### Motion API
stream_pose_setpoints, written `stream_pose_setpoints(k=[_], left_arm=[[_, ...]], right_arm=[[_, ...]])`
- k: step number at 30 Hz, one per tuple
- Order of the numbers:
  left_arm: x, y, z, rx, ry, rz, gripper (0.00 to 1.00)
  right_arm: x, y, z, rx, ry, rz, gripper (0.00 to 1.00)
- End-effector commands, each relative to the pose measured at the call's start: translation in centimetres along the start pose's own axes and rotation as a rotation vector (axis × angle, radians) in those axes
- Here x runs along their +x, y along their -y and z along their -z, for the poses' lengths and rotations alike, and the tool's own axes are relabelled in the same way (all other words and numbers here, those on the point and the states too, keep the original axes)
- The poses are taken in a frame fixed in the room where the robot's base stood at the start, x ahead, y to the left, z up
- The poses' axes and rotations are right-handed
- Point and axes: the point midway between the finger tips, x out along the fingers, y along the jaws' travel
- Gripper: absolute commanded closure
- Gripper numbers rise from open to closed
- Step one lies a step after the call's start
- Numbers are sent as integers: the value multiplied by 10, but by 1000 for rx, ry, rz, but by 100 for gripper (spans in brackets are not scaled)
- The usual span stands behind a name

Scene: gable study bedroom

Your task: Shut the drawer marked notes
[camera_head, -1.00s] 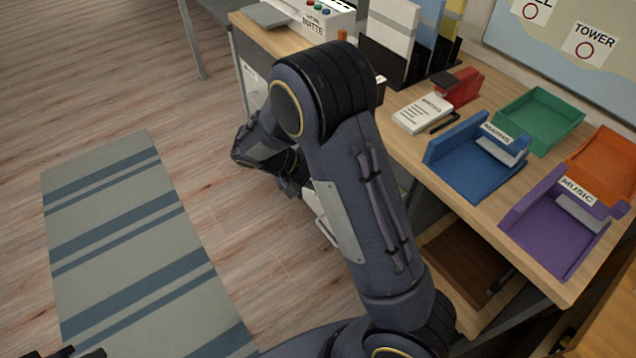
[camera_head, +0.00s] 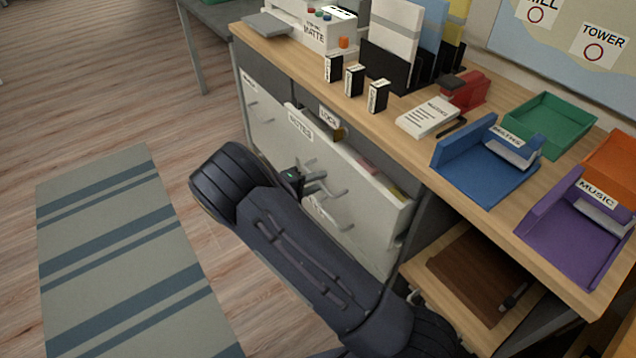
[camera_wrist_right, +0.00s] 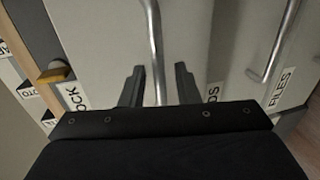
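My left gripper is out of view.
A LOCK label (camera_head: 328,117) and brass knob (camera_head: 340,133) are behind the drawer front. Another closed front with a handle (camera_head: 261,108) is at left. Blue (camera_head: 485,175) and purple (camera_head: 575,245) trays stand on the desk. The floor by the striped rug (camera_head: 125,250) is clear.

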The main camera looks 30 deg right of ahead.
Motion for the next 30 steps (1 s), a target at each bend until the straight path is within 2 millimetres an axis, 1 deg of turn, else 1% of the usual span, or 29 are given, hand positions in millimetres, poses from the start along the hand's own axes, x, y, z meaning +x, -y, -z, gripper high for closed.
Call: stream_pose_setpoints(k=[3,10,11,16,17,18,26,28,30], left_arm=[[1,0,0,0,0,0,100],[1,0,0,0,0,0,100],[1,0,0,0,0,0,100],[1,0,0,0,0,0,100],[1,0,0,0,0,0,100],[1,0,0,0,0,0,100],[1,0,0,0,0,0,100],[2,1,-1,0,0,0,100],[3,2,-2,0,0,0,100]], right_arm=[[7,0,0,0,1,0,71],[7,0,0,0,1,0,71],[7,0,0,0,1,0,72],[7,0,0,0,1,0,95],[7,0,0,0,1,0,99],[7,0,0,0,1,0,100],[7,0,0,0,1,1,100],[11,0,0,0,2,0,100],[19,-2,0,2,3,1,100]])
